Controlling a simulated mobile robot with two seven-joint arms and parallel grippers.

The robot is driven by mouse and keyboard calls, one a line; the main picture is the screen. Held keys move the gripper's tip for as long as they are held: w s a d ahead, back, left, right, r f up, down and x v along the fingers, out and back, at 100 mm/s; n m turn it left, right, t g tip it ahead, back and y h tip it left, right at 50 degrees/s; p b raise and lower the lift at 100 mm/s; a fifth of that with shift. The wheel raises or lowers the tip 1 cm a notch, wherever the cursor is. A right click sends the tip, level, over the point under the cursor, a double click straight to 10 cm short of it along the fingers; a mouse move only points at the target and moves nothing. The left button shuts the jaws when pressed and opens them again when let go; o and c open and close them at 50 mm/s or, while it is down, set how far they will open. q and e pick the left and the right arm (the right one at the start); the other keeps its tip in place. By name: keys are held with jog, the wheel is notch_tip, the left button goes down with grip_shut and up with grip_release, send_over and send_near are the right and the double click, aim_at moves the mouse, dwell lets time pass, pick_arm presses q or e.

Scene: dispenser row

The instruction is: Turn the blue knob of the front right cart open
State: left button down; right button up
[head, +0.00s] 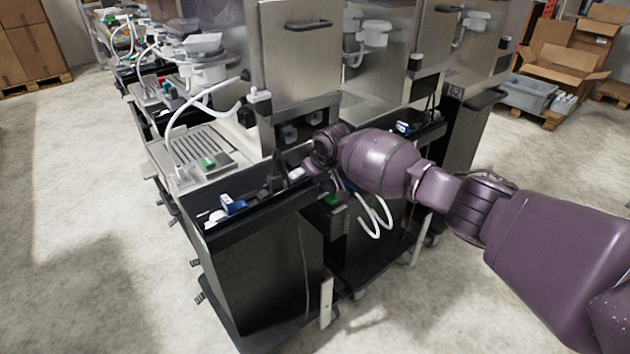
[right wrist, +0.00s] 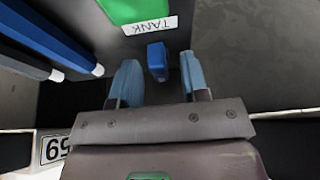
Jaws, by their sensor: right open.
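In the right wrist view, a small blue knob (right wrist: 157,62) stands out from a dark panel beside a white label (right wrist: 150,25) reading TANK. My right gripper (right wrist: 158,76) is open, with one blue-grey finger on each side of the knob. Gaps show between the knob and both fingers, and it is not gripped. In the head view, my purple right arm reaches to the black cart (head: 265,260) in front; its gripper end is small and partly hidden there. I cannot make out the knob in that view. My left gripper is not in view.
White hoses (head: 375,220) hang below my right arm. Steel machines stand behind the carts. Open floor (head: 90,200) lies at left; boxes (head: 565,65) stand at back right.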

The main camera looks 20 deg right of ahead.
aim_at(319, 185)
jog(key=p+v, duration=0.1)
jog(key=v, duration=0.4)
jog(key=shift+w+p, duration=0.25)
jog(key=shift+p, duration=0.1)
jog(key=p+v, duration=0.1)
jog(key=v, duration=0.5)
jog(key=shift+s+p, duration=0.25)
jog(key=shift+p, duration=0.15)
jog(key=shift+f, duration=0.15)
